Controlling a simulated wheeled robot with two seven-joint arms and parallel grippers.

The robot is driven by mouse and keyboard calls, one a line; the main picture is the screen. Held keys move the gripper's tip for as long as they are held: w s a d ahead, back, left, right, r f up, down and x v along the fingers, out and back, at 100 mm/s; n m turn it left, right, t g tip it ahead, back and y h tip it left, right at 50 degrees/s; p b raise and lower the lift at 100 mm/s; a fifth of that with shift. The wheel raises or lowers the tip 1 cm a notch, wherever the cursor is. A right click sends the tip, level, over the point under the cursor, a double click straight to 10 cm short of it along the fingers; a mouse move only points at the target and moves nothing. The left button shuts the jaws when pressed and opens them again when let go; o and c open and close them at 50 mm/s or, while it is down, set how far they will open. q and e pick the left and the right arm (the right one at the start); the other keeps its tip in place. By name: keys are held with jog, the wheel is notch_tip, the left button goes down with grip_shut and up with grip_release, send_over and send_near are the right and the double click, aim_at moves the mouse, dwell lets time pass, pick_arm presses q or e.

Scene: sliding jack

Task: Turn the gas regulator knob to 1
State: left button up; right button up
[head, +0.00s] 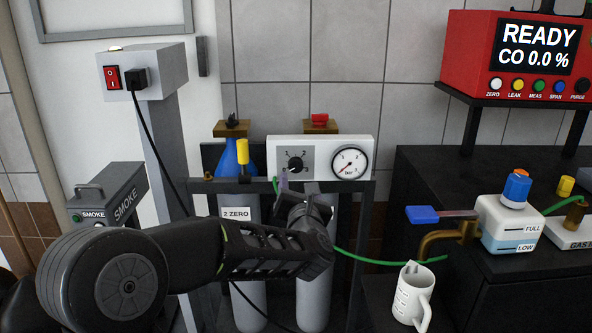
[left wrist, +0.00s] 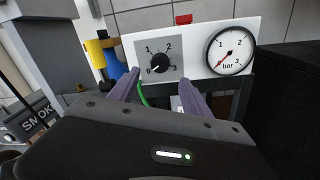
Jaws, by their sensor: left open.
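The gas regulator is a white panel (head: 322,142) with a black knob (head: 295,164) on a grey dial plate marked 0 to 3. In the left wrist view the knob (left wrist: 160,63) has a white mark that seems to point down-left, towards 0. The round bar gauge (head: 349,162) has a red needle towards its low end. My left gripper (head: 284,180) is just below and in front of the knob. In the left wrist view its purple fingers (left wrist: 158,78) are open, either side below the knob, with nothing between them. My right gripper is not in view.
Grey cylinders (head: 312,270) stand in a black rack under the panel. A yellow-handled valve (head: 243,152) and blue part sit left of the panel. A smoke box (head: 108,196) is at left. A mug (head: 411,295) and blue-levered tap (head: 440,215) are at right.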

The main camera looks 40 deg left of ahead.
aim_at(296, 168)
pick_arm(q)
jog(key=shift+x, duration=3.95)
jog(key=shift+c, duration=0.2)
grip_shut()
